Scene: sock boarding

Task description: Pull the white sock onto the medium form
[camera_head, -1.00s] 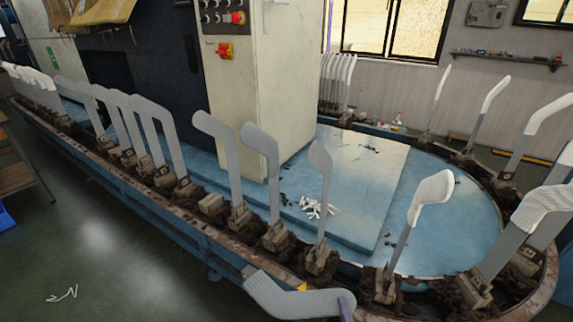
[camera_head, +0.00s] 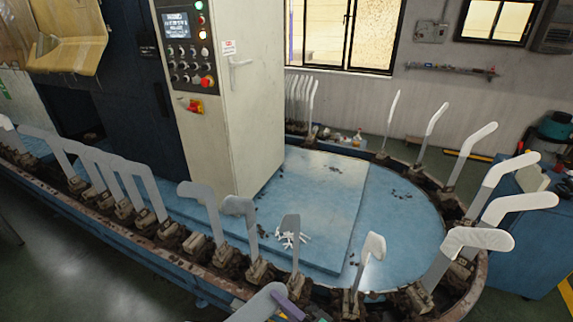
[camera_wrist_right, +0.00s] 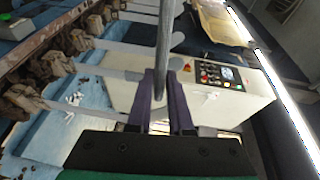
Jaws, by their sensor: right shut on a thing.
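My right gripper (camera_head: 287,303) shows its purple fingertips at the bottom of the head view. It is shut on a pale, foot-shaped white sock (camera_head: 258,306), which extends to the left and is partly cut off by the bottom edge. In the right wrist view the purple fingers (camera_wrist_right: 160,112) pinch the sock (camera_wrist_right: 165,45), seen nearly edge-on as a grey strip. Beyond it stands an upright bare grey form (camera_head: 291,245), apart from the sock. I cannot tell which form is the medium one. My left gripper is not in view.
A row of upright forms lines the oval conveyor rail. Forms at the right, such as one (camera_head: 372,247) and another (camera_head: 478,239), look white at the top. A control cabinet (camera_head: 240,110) stands behind.

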